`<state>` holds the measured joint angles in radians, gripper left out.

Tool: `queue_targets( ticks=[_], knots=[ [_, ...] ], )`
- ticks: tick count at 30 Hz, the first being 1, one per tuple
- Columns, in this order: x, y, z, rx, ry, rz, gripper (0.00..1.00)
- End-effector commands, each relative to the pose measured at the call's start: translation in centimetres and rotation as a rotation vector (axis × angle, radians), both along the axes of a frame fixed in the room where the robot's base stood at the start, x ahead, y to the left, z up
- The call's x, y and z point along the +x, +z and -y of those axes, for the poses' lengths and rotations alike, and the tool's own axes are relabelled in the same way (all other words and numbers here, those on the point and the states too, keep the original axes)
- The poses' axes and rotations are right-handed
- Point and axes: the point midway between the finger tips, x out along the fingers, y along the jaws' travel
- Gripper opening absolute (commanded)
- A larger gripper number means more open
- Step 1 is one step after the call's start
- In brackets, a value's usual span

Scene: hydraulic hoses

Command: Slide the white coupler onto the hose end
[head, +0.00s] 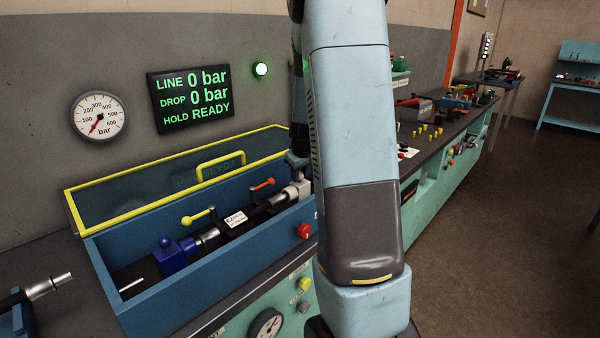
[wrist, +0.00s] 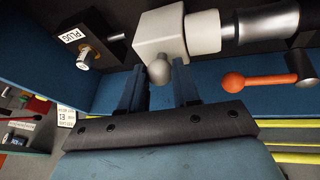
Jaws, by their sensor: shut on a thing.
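The white coupler (wrist: 160,36) is a pale block with a round sleeve on its right and a ball-shaped knob below. In the wrist view my gripper (wrist: 157,75) has its two blue-grey fingers on either side of the knob, shut on it. In the head view the coupler (head: 299,189) shows at the right of the blue trough, partly behind my arm. The black hose (head: 255,212) lies along the trough.
The blue trough (head: 243,263) has a raised yellow-framed lid (head: 130,190). A blue clamp (head: 174,256), a yellow lever (head: 197,217) and an orange lever (head: 262,184) stand along the hose. A fitting by a PLUG label (wrist: 74,35) is left of the coupler. The wall screen (head: 190,98) reads 0 bar.

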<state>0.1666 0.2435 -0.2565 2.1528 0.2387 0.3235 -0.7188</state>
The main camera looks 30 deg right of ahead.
Motion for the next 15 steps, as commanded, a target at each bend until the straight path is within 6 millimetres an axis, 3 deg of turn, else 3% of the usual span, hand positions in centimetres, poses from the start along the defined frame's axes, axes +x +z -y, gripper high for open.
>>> queue_targets(
  ticks=[1, 2, 3, 9, 15],
  knots=[
    [0.11, -0.05, -0.57, 0.004, 0.008, -0.002, 0.0],
    [0.11, -0.05, -0.59, 0.005, 0.008, -0.002, 0.33],
    [0.11, -0.05, -0.58, 0.005, 0.008, -0.002, 0.37],
    [0.08, -0.04, -0.43, 0.004, 0.007, -0.002, 0.56],
    [0.06, -0.03, -0.29, 0.002, 0.004, -0.001, 0.56]
  ],
)
